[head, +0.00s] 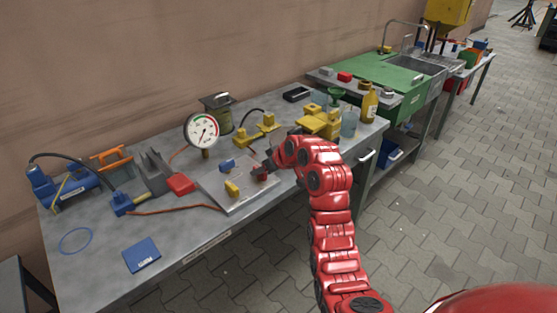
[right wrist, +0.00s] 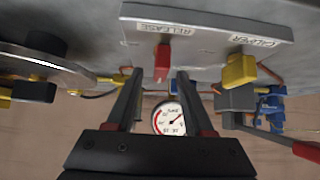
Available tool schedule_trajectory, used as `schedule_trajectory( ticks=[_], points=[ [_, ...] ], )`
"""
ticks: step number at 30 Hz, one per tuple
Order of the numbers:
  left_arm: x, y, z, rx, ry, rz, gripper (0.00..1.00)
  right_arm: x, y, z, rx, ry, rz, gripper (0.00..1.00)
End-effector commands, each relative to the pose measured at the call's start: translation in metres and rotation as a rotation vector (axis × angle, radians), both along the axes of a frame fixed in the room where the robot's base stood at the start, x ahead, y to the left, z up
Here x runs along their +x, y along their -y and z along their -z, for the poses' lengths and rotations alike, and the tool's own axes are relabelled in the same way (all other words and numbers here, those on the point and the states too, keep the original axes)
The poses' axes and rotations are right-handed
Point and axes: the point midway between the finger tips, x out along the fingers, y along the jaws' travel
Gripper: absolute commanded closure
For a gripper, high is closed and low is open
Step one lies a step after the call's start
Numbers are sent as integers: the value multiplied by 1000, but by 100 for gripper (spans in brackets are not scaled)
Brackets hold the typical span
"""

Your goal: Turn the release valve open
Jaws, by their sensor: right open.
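The release valve's red handle (right wrist: 162,62) hangs below the RELEASE label on a pale grey valve plate (right wrist: 205,20) in the right wrist view, which looks upside down. My right gripper (right wrist: 157,80) is open, with its two dark fingers on either side of the handle's line. The handle's end is just beyond or level with the fingertips; contact cannot be told. In the head view, my right gripper (head: 261,171) is over the right part of the valve plate (head: 248,199) and partly hides the red valve. My left gripper is out of view.
A yellow valve (right wrist: 240,70) marked CALIPER is beside the red handle. A blue valve (head: 227,165) is also on the plate. A pressure gauge (head: 203,131) stands behind it. A red-handled lever pump (head: 160,175) is to the left.

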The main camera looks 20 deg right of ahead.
Motion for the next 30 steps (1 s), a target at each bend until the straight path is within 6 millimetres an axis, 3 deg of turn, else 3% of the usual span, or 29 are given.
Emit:
schedule_trajectory(
  ticks=[7,9,15,22,30],
  points=[
    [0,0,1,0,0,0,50,-42,18,-48,-1,8,3,48],
    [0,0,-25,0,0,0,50,-52,22,-68,-2,4,4,48],
    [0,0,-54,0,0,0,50,-78,31,-92,-4,4,4,48],
    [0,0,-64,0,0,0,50,-97,37,-106,0,1,1,48],
    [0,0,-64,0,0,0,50,-101,38,-107,0,0,0,48]
  ],
)
